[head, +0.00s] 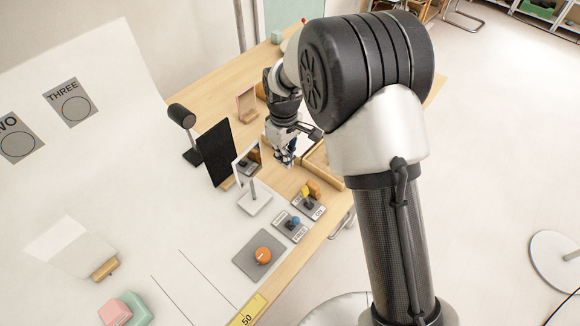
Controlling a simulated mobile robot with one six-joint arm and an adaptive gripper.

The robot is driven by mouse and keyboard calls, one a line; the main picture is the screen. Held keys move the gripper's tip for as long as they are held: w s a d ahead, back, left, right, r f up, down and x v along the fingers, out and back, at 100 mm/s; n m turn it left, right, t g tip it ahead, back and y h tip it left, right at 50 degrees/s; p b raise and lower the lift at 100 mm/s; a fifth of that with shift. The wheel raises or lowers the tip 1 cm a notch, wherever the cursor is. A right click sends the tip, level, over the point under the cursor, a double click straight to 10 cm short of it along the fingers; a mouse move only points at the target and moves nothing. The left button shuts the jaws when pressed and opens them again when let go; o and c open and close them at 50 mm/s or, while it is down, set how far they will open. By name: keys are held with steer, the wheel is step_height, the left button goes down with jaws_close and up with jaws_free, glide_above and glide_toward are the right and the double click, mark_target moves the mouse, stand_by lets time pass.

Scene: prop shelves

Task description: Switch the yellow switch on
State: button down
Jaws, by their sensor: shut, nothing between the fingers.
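The yellow switch (312,189) stands near the front edge of the table, with a yellow lever on a grey labelled base. Its label is too small to read, and I cannot tell which way the lever is set. My gripper (284,158) is shut and empty. It points down above the table, farther back than the yellow switch and apart from it in the picture. My own arm covers part of the view to the right.
A blue switch (294,221) sits beside the yellow one, and an orange knob (263,255) on a grey plate lies nearer. A small mirror on a stand (254,198) and a black panel (216,153) stand to the left. A wooden tray (322,165) lies right of my gripper.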

mark_target(306, 197)
step_height(306, 197, down, 9)
steer(key=b, duration=0.2)
steer(key=shift+f+b, duration=0.1)
steer(key=shift+b, duration=0.25)
steer(key=shift+s+d+r+b, duration=0.2)
steer(key=shift+s+d+r, duration=0.2)
steer(key=shift+d, duration=0.25)
steer(key=shift+s+d+r+b, duration=0.15)
steer(key=shift+s+d+r, duration=0.1)
steer(key=shift+s+d, duration=0.3)
steer(key=shift+s+d+r, duration=0.1)
steer(key=shift+s+d, duration=0.05)
steer(key=shift+d, duration=0.15)
steer(key=shift+a, duration=0.1)
